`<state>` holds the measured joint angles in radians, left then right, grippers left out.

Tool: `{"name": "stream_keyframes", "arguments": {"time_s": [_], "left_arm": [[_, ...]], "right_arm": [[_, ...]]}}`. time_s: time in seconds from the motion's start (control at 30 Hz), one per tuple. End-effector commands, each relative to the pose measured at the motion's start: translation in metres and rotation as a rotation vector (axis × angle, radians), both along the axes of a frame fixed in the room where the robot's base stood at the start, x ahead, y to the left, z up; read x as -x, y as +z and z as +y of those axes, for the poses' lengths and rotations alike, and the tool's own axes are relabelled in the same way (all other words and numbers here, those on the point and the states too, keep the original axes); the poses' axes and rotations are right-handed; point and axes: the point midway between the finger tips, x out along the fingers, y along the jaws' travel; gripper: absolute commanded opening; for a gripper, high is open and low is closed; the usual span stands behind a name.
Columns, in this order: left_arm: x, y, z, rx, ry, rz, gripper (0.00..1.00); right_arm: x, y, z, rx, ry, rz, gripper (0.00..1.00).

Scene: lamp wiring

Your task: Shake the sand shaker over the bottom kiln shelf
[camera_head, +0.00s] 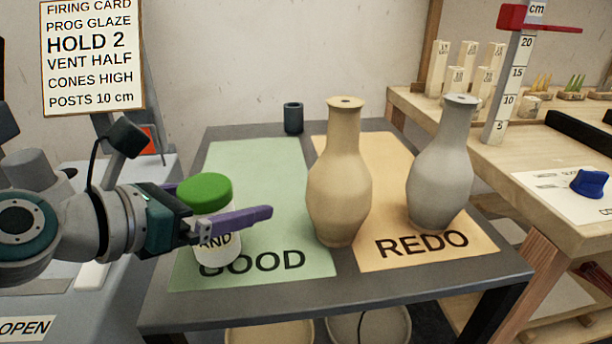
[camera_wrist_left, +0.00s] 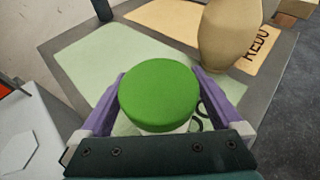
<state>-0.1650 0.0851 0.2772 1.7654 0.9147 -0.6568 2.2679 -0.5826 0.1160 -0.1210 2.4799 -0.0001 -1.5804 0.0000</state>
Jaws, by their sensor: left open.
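The sand shaker (camera_head: 206,194) is a white jar with a green lid, standing upright on the green GOOD mat near its left front. It also shows in the left wrist view, where its green lid (camera_wrist_left: 158,95) fills the middle. My left gripper (camera_wrist_left: 160,76) is open, with one purple finger on each side of the shaker. In the head view the near finger crosses in front of the jar and covers part of its label. I cannot tell whether the fingers touch it. My right gripper is not in view. I cannot make out the bottom kiln shelf.
A tan vase (camera_head: 339,190) stands between the GOOD mat (camera_head: 262,165) and the orange REDO mat (camera_head: 392,247). A grey vase (camera_head: 439,175) stands on REDO. A small dark cup (camera_head: 293,118) is at the back. A wooden bench (camera_head: 500,160) with a height gauge (camera_head: 508,85) is at right.

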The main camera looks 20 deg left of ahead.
Motion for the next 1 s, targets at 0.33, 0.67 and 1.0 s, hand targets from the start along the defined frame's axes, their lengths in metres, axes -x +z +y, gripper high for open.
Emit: {"name": "stream_keyframes", "arguments": {"time_s": [0.33, 0.67, 1.0], "left_arm": [[0.0003, 0.0007, 0.0, 0.0, 0.0, 0.0, 0.8], [0.0004, 0.0007, 0.0, -0.001, 0.0, -0.001, 0.43], [0.0001, 0.0012, 0.0001, 0.0, 0.0, -0.002, 0.08]], "right_arm": [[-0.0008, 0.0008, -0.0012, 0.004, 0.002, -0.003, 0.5], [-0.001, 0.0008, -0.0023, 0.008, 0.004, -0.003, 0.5], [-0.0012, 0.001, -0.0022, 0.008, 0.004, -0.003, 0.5]]}}
